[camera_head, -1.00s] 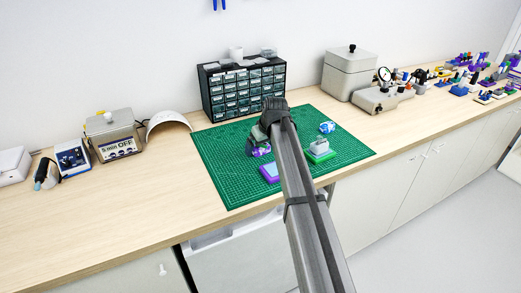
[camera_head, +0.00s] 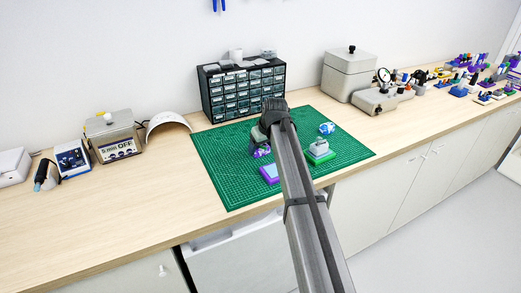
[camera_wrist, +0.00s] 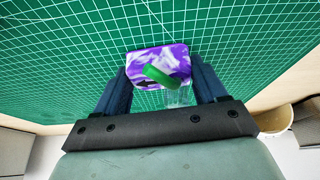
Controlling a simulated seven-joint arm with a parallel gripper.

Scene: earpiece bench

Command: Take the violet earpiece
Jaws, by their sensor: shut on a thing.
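The violet earpiece (camera_wrist: 160,65) is a violet-and-white marbled block with a green piece (camera_wrist: 162,77) and a clear part (camera_wrist: 177,97) on it. In the wrist view it sits between the two dark blue fingers of my gripper (camera_wrist: 160,84), which is shut on it. In the head view the earpiece (camera_head: 263,152) shows in part below my gripper (camera_head: 258,147), over the green cutting mat (camera_head: 225,165). My arm hides much of that area. I cannot tell whether the earpiece touches the mat.
A violet-and-blue block (camera_head: 269,174) lies left of my arm. A grey piece on a green base (camera_head: 319,151) and a blue-and-white piece (camera_head: 327,128) stand to its right. A drawer cabinet (camera_head: 243,90) stands behind. The mat's left part is clear.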

